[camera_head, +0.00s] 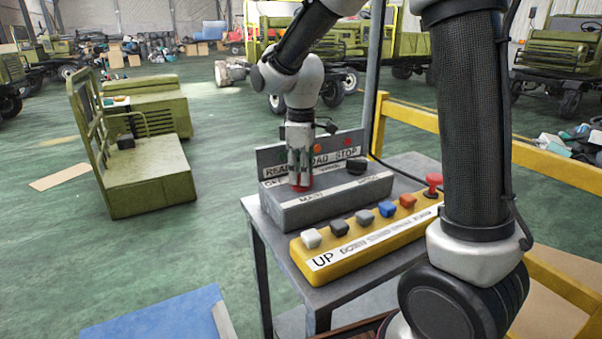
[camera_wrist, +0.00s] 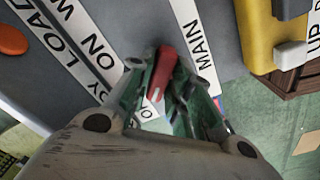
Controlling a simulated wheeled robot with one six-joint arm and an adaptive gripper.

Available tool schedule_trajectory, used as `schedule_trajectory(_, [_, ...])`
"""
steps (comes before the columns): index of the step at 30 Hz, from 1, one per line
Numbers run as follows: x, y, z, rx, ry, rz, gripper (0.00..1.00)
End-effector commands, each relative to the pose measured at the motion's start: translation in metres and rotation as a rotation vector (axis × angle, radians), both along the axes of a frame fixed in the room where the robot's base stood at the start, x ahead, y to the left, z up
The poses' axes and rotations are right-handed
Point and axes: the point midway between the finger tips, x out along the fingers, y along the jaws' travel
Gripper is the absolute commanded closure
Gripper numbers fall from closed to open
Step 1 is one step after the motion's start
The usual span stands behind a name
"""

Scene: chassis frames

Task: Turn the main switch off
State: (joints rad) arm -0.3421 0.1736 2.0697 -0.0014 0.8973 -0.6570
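The main switch is a red handle (camera_wrist: 162,72) with a white mark at its lower end in the wrist view. It sits beside a white label reading MAIN (camera_wrist: 196,45). In the head view the red handle (camera_head: 301,187) shows low between my fingers, on top of a grey control box (camera_head: 330,202). My gripper (camera_wrist: 165,85) points down at the box, with one finger on each side of the handle. The fingers are very close to it, but whether both press on it cannot be made out. A label starting with O is partly hidden behind my fingers.
A yellow box (camera_head: 373,235) with several coloured buttons and a red mushroom button (camera_head: 433,180) stands right in front. A dark knob (camera_head: 356,166) is on the grey box. A sign panel (camera_head: 272,160) with lamps stands behind. All rest on a grey table (camera_head: 411,163).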

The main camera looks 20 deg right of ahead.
Motion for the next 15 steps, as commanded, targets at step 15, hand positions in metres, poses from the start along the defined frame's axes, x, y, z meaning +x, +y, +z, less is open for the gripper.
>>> schedule_trajectory(15, [0.000, 0.000, 0.013, 0.002, -0.001, -0.003, 0.62])
